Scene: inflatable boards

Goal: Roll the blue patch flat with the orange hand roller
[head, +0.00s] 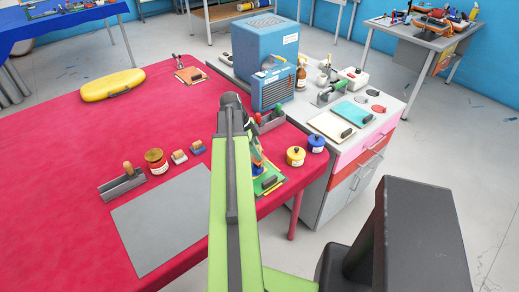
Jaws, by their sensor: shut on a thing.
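My green arm reaches up over the red table (150,95), and its dark joint (233,103) is over the table's far right part. My gripper (257,158) is below that joint, mostly hidden behind my arm. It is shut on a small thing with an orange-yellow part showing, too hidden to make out. I cannot pick out the orange hand roller with certainty. The blue patch is not clearly visible; my arm covers part of the table. A flat grey sheet (165,220) lies at the table's near edge, left of my arm.
A grey holder (124,188), a brown jar (156,162) and small blocks stand behind the sheet. A green board (269,184), yellow pot (295,157) and blue pot (316,144) are right of my arm. A blue box (265,50) stands on the cabinet.

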